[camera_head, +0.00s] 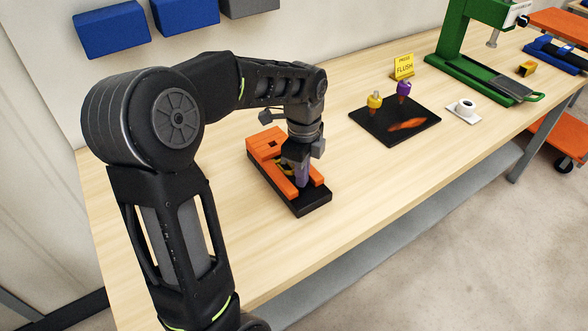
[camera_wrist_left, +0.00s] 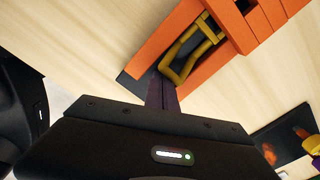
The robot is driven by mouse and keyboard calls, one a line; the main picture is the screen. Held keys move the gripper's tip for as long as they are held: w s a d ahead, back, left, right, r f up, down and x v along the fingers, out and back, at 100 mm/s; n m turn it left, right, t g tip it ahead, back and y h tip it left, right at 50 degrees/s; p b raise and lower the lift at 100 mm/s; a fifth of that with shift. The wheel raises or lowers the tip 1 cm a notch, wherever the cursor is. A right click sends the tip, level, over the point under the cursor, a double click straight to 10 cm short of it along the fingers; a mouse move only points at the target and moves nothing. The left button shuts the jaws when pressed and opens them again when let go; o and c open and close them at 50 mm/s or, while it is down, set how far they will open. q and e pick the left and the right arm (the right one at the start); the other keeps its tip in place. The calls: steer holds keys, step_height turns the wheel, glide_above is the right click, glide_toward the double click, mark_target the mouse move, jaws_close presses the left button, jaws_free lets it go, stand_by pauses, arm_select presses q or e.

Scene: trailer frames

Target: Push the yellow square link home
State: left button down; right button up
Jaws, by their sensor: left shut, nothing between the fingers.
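The yellow square link (camera_wrist_left: 196,48) is a bent bar loop lying in the slot of an orange fixture (camera_wrist_left: 167,36) in the left wrist view. In the head view only a little of the link (camera_head: 284,168) shows beside my gripper. The orange fixture (camera_head: 266,142) is on a black base (camera_head: 311,204) on the table. My left gripper (camera_head: 302,182) points down over the open end of the fixture. In the left wrist view its dark purple fingers (camera_wrist_left: 162,95) are shut and empty, close to the link's near end; I cannot tell whether they touch it. My right gripper is not in view.
A black mat (camera_head: 420,128) with yellow and purple pointed pieces lies to the right, before a yellow "PRESS FLUSH" sign (camera_head: 404,66). A green press (camera_head: 455,65) stands at far right. Blue bins (camera_head: 112,30) hang on the wall. The table's front is clear.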

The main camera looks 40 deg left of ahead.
arm_select(q)
steer(key=shift+w+a+p, duration=0.2)
steer(key=shift+a, duration=0.45)
steer(key=shift+w+a+p, duration=0.15)
steer(key=shift+a, duration=0.45)
steer(key=shift+s+d+r+p, duration=0.15)
steer(key=shift+d+r+p, duration=0.45)
steer(key=shift+r, duration=0.4)
steer(key=shift+s+d+r+p, duration=0.15)
steer(key=shift+d+r+p, duration=0.25)
steer(key=shift+r+p, duration=0.55)
steer(key=shift+s+d+r+p, duration=0.15)
steer(key=shift+d+r+p, duration=0.4)
steer(key=shift+r, duration=0.55)
